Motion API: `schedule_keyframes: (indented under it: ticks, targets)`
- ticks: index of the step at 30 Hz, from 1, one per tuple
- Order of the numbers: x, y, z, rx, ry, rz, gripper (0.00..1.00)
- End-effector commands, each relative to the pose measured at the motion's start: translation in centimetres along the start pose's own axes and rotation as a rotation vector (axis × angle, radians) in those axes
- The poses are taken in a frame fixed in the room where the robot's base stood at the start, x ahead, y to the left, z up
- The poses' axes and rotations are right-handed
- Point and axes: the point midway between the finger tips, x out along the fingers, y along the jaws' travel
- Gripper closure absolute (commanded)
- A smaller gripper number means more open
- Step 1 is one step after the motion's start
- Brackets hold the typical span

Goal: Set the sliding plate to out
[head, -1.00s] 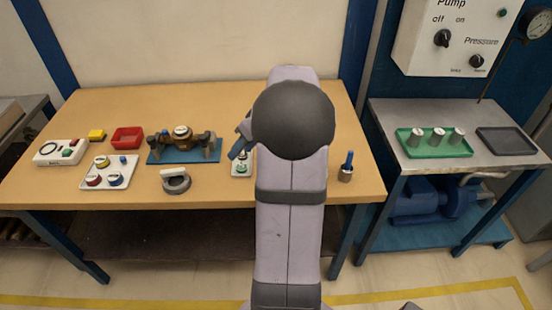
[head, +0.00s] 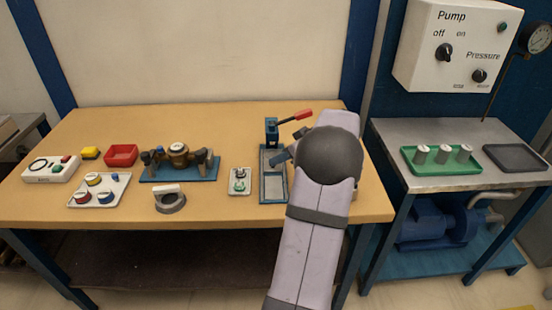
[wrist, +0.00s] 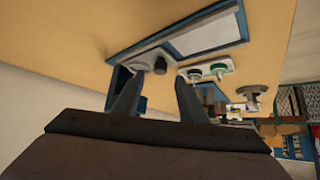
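The press fixture has a blue base frame (head: 263,198) with a light grey plate (head: 274,184) lying inside it. A blue post with a red-ended lever (head: 303,115) stands at its back. In the wrist view the light plate (wrist: 203,32) shows inside the blue frame (wrist: 150,40), above my fingers in the picture. My gripper (wrist: 157,85) is open, its two fingers apart with nothing held between them. A grey block with a dark round part (wrist: 160,66) shows just beyond the fingertips. In the head view my arm hides the fixture's right side and most of the gripper.
The metal side table (head: 400,134) is at the right.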

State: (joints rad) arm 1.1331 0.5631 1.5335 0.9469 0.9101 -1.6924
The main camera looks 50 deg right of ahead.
Motion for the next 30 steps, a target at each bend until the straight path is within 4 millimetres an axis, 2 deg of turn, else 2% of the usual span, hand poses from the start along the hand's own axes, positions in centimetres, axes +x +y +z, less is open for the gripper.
schedule_keyframes:
  ticks: [3, 9, 21, 23, 26, 27, 30]
  targets:
    - [1.7, -0.1, -0.1, 0.0, -0.001, -0.003, 0.61]
    - [3.6, 0.0, -0.1, 0.0, 0.0, -0.001, 0.61]
    - [4.3, 0.0, 0.0, -0.001, 0.0, 0.0, 0.61]
    - [4.3, 0.0, 0.0, -0.001, 0.0, 0.0, 0.73]
    - [4.3, 0.0, 0.0, 0.0, 0.0, 0.0, 0.97]
    - [4.3, 0.0, 0.0, 0.0, 0.0, 0.0, 1.0]
    - [4.3, 0.0, 0.0, 0.0, 0.0, 0.0, 1.0]
